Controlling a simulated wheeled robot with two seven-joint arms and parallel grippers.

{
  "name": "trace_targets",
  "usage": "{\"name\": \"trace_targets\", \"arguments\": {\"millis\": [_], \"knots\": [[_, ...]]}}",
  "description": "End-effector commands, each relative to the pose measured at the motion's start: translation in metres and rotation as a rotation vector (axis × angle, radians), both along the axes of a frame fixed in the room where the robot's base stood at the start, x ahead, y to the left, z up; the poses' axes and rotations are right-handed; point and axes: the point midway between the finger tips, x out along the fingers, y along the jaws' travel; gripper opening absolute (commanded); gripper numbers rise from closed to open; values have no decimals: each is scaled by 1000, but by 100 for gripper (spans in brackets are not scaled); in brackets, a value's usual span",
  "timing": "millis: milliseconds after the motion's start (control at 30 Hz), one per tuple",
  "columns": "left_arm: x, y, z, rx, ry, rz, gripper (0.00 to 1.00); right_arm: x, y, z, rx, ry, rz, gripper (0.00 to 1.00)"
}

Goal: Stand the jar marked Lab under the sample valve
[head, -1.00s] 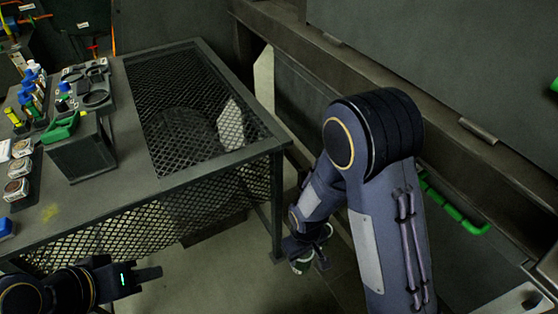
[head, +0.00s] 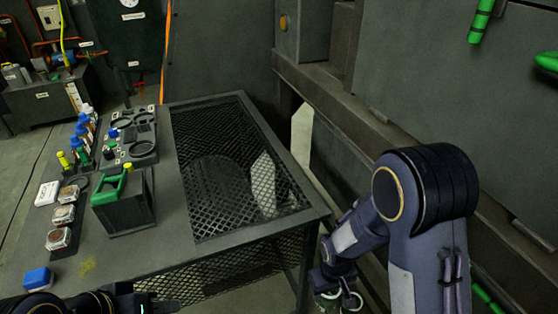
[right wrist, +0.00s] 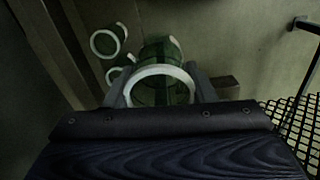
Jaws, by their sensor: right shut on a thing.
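My right gripper (right wrist: 160,92) is shut on a green, see-through jar (right wrist: 176,94) with a white rim, which stands between the fingers with its open top toward the camera. No marking shows on it, so I cannot tell if it reads Lab. In the head view my right gripper (head: 330,284) is low, beside the near right table leg, and the jar is mostly hidden. My left gripper (head: 150,303) is at the bottom edge, and its jaw opening is unclear. I cannot make out the sample valve.
The table (head: 157,254) has a mesh panel (head: 212,180) on its right. A dark box with a green handle (head: 110,189), small lidded containers (head: 60,238) and blue-capped bottles (head: 84,129) stand on its left. Two white-ringed green pieces (right wrist: 108,42) lie beyond the held jar.

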Motion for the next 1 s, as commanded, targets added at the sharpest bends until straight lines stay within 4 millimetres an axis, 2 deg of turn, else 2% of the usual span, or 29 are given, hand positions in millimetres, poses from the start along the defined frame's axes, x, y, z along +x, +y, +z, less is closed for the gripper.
{"name": "trace_targets", "arguments": {"millis": [33, 167, 300, 400, 500, 600, 700, 1000], "knots": [[0, 0, 18, 0, 0, 0, 36, 5, -3, 21, 1, -4, -17, 26], [0, 0, 50, 0, 0, 0, 36, 17, -14, 61, 1, -5, -67, 26], [0, 0, 97, 0, -1, 0, 36, 35, -31, 123, 1, -6, -144, 26], [0, 0, 125, 0, -1, 0, 36, 46, -45, 162, 2, -6, -198, 26], [0, 0, 145, 0, -1, 0, 36, 54, -56, 190, 2, -3, -241, 26], [0, 0, 157, 0, 0, 0, 36, 59, -64, 209, 2, -2, -271, 26], [0, 0, 163, 0, 0, 0, 36, 62, -69, 219, 2, 0, -290, 26], [0, 0, 164, 0, 0, 0, 36, 63, -72, 223, 2, 0, -300, 26]]}}
